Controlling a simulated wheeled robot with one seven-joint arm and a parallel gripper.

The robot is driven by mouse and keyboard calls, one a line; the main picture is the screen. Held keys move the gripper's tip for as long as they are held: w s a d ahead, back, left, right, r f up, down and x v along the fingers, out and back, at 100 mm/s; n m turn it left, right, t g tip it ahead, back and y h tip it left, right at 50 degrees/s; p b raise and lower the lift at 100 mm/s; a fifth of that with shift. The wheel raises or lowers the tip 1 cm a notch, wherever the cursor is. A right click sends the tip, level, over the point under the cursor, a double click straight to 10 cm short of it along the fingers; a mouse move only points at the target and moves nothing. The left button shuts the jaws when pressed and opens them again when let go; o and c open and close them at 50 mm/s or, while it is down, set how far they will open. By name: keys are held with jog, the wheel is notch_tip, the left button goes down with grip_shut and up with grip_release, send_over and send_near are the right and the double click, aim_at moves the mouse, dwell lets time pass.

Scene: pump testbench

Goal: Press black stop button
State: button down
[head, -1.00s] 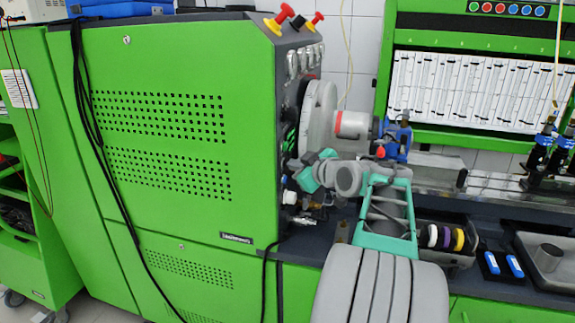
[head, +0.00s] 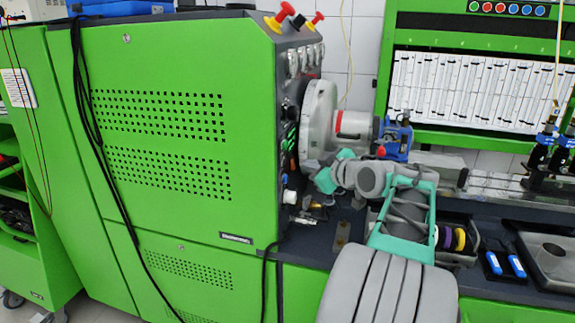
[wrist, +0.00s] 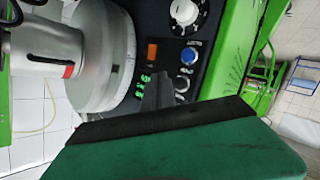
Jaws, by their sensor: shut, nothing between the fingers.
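The control panel (wrist: 215,35) shows in the wrist view, with a blue round button (wrist: 188,55) on it. Just below the blue one is a dark button with a pale ring (wrist: 182,85). It looks like the black stop button, and its lower part is close behind my fingers. My gripper (wrist: 157,80) is shut and empty, with its tips pointing at the panel just left of the dark button. I cannot tell whether the tips touch the panel. In the head view the panel is seen edge-on and the button cannot be made out.
An orange switch (wrist: 152,50), lit green digits (wrist: 143,87) and a white-rimmed knob (wrist: 184,11) are near the buttons. A large grey disc (head: 319,122) with a shaft stands beside the panel. The green cabinet (head: 180,60) fills the left.

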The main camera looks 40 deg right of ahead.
jog(key=shift+s+d, duration=0.8)
jog(key=shift+s, duration=0.3)
